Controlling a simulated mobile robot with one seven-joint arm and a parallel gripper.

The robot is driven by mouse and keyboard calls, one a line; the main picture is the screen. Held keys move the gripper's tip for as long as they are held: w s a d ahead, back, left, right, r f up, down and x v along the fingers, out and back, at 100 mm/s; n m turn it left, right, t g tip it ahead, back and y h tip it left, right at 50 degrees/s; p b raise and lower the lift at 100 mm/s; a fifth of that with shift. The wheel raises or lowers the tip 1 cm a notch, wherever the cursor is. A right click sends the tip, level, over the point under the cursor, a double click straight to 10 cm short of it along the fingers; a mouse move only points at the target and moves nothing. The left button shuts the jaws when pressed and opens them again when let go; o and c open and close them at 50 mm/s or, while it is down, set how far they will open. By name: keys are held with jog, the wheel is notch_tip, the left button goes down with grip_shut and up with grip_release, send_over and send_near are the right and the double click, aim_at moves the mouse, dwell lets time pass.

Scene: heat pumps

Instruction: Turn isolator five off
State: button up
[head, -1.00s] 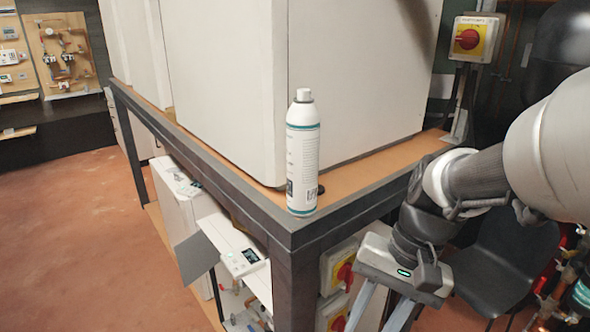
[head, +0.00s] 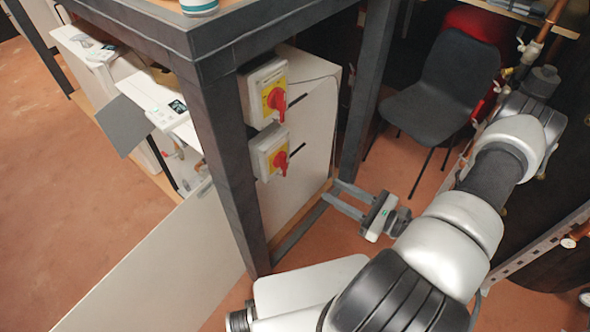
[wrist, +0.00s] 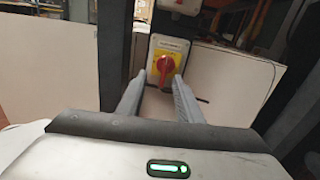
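Two isolators with yellow plates and red rotary knobs are mounted one above the other beside the frame's leg. The upper isolator (head: 264,92) and lower isolator (head: 268,153) both show in the head view. Their labels are too small to read, so I cannot tell which is five. My gripper (head: 331,190) is open and empty, right of and below the lower isolator. In the wrist view, one isolator, apparently the lower one (wrist: 160,58), lies ahead between the open fingers (wrist: 159,84), its red knob roughly upright. The fingers look apart from it.
The dark metal frame (head: 222,150) stands left of the isolators, with another leg (head: 367,90) behind my gripper. A white panel (head: 160,265) leans at the lower left. A black chair (head: 447,85) stands at the back right. Floor is open at left.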

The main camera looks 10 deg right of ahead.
aim_at(287, 163)
jog(key=shift+m+t+h, duration=0.4)
jog(key=shift+m+t, duration=0.1)
jog(key=shift+m, duration=0.2)
jog(key=x, duration=0.5)
jog(key=f+x, duration=0.1)
jog(key=x, duration=0.5)
jog(key=f+b+x, duration=0.1)
jog(key=x, duration=0.4)
jog(key=shift+w, duration=0.5)
grip_shut()
